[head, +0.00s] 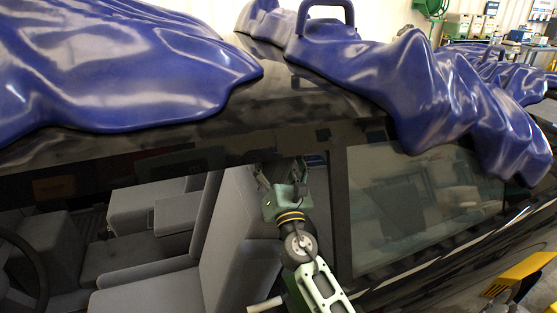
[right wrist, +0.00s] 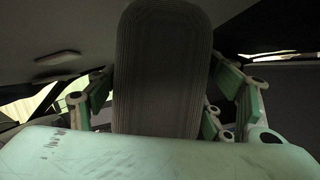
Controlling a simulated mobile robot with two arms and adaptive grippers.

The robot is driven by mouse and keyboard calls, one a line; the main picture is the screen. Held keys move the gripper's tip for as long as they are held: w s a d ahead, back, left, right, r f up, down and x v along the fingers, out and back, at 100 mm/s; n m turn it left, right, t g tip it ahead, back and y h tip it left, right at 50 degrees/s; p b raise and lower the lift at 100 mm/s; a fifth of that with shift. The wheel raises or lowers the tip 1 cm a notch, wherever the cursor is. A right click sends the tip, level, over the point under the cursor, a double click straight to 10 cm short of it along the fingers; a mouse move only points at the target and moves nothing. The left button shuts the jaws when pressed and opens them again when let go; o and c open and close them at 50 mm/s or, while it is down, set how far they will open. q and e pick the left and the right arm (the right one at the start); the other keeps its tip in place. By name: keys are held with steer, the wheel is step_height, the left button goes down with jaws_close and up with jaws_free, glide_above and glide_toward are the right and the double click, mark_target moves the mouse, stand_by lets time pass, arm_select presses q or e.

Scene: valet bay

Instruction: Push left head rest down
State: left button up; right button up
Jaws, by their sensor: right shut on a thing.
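The left head rest (right wrist: 162,70) is a dark grey ribbed upright block in the middle of the right wrist view. The fingers of my right gripper (head: 271,178) are on both sides of it, shut on it. The gripper's green body covers the lower part of the head rest in the wrist view. In the head view my right arm reaches through the car's side window to the top of the grey front seat (head: 228,215). The head rest there is hidden behind the gripper and roof edge. My left gripper is not in view.
The black car's roof edge (head: 317,106) passes just above the gripper. The door pillar (head: 339,200) is close on its right. Blue cloth (head: 413,85) drapes over the roof. A steering wheel (head: 22,262) and more grey seats are inside. A yellow object (head: 520,272) is low at right.

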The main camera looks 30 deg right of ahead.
steer(key=shift+f, duration=0.15)
steer(key=o, duration=1.7)
steer(key=v, duration=1.2)
